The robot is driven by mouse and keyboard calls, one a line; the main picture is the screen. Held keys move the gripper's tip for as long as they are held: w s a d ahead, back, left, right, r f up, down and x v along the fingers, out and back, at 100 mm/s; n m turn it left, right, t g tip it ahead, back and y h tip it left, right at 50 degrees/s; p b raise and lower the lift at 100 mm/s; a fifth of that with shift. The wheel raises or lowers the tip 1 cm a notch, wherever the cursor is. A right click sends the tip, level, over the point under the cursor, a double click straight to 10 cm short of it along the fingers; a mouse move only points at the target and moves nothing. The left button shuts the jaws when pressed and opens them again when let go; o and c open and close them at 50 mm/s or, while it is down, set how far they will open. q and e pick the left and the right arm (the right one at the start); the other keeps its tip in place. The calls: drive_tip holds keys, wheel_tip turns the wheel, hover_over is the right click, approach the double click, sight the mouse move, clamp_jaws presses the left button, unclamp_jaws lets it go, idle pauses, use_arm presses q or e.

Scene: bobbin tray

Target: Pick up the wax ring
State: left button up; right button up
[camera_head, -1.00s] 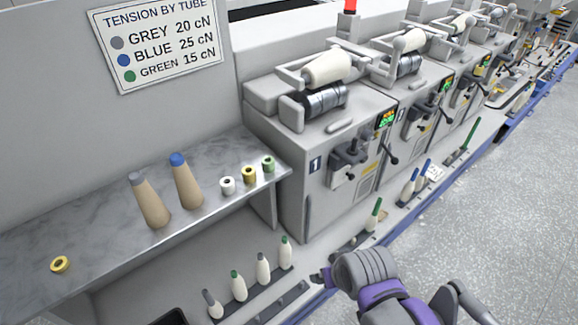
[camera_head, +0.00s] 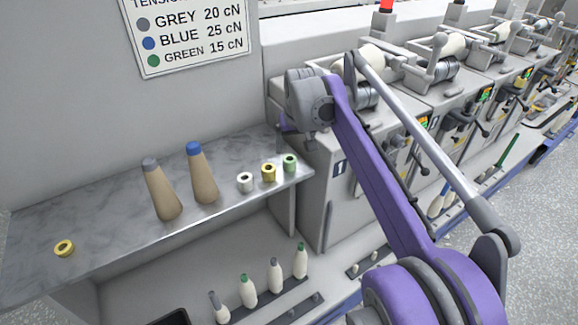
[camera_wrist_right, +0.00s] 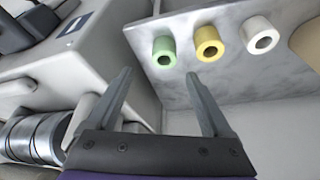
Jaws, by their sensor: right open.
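Three small rings stand in a row near the right end of the grey shelf (camera_head: 110,211): a white ring (camera_head: 245,182), a yellow ring (camera_head: 268,172) and a green ring (camera_head: 290,162). Another yellow ring (camera_head: 64,248) lies alone at the shelf's left end. I cannot tell which is the wax ring. In the right wrist view, the green ring (camera_wrist_right: 164,50), yellow ring (camera_wrist_right: 209,42) and white ring (camera_wrist_right: 259,35) are ahead of my right gripper (camera_wrist_right: 157,77), which is open and empty. In the head view its jaws are mostly hidden behind its wrist. My left gripper is out of view.
Two tall tan cones, one grey-tipped (camera_head: 162,192) and one blue-tipped (camera_head: 202,175), stand left of the rings. Winding machines (camera_head: 345,165) rise at the right. Several small bobbins (camera_head: 275,276) stand below the shelf. The shelf is clear between the lone ring and the cones.

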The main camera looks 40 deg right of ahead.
sight(290, 159)
drive_tip(key=shift+x, duration=0.95)
drive_tip(key=x, duration=0.1)
drive_tip(key=b+x, duration=0.1)
drive_tip(key=x, duration=0.1)
drive_tip(key=b+x, duration=0.1)
drive_tip(key=x, duration=0.1)
drive_tip(key=shift+a, duration=0.4)
drive_tip(key=shift+s, duration=0.1)
clamp_jaws()
